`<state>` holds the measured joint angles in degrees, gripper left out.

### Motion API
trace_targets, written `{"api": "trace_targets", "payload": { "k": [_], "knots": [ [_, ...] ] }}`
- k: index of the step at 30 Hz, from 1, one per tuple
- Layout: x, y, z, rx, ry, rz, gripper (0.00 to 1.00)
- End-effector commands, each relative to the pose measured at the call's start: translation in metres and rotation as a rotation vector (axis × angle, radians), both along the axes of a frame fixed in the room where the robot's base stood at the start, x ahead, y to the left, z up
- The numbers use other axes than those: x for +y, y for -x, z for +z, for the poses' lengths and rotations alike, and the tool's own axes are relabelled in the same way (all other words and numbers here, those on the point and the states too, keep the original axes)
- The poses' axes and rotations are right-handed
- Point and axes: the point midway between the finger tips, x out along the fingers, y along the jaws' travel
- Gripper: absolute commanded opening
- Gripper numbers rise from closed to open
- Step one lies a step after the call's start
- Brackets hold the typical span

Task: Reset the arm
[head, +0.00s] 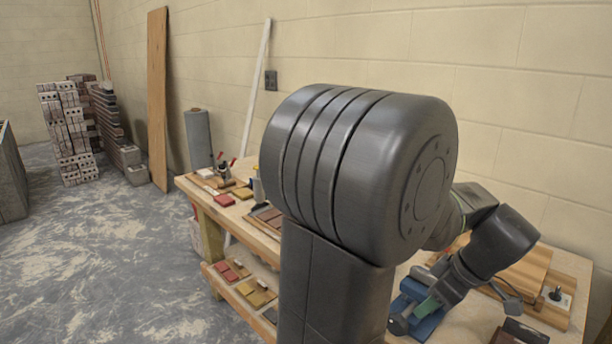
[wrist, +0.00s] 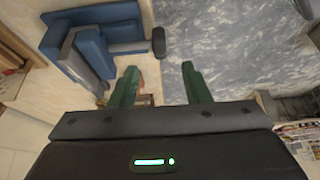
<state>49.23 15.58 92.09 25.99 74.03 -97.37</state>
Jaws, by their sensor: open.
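My gripper (wrist: 160,82) is open, with its two green fingers apart and nothing between them in the wrist view. In the head view it is partly seen at the lower right (head: 428,304), over the workbench beside a blue vise-like tool. My dark arm fills the middle of the head view and hides much of the bench. The blue tool (wrist: 96,35), with a grey bar and a dark round knob, lies to the upper left of the fingers in the wrist view. I cannot tell how close the fingers are to it.
The wooden workbench (head: 229,214) runs along the block wall, with red and yellow pieces on top and on its lower shelf (head: 240,291). A wooden board (head: 529,275) lies at the right. Brick stacks (head: 66,130) stand far left. The grey floor (head: 110,250) is open at left.

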Motion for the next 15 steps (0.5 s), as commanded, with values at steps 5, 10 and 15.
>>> {"api": "trace_targets", "payload": {
  "k": [5, 10, 15],
  "knots": [
    [0.010, -0.010, -0.031, 0.004, -0.003, 0.003, 0.43],
    [0.019, -0.022, -0.062, 0.003, -0.004, 0.001, 0.43],
    [0.027, -0.031, -0.089, 0.002, -0.001, 0.001, 0.43]
  ]
}}
